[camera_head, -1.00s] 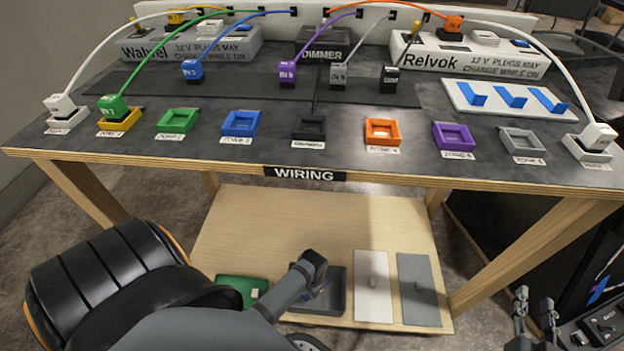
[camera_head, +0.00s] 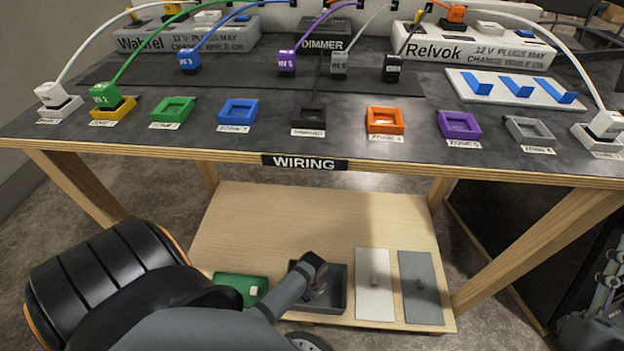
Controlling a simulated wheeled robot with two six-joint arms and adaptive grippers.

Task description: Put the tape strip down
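My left arm reaches down to the lower shelf, and my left gripper (camera_head: 317,292) is low inside a dark tray (camera_head: 338,300). Its fingertips are small and dark, so I cannot tell if they are open or hold anything. What looks like my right gripper (camera_head: 608,282) is at the lower right edge, partly cut off; its finger state is unclear. No loose tape strip can be made out in either gripper. Several blue folded strips (camera_head: 510,88) stand on a white board (camera_head: 490,98) at the right of the tabletop.
A green board (camera_head: 240,287) lies left of the tray; a white panel (camera_head: 374,290) and a grey panel (camera_head: 421,290) lie right of it. The wooden shelf (camera_head: 300,215) is clear behind them. The tabletop edge (camera_head: 420,168) overhangs the shelf. Coloured sockets (camera_head: 385,120) line the bench front.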

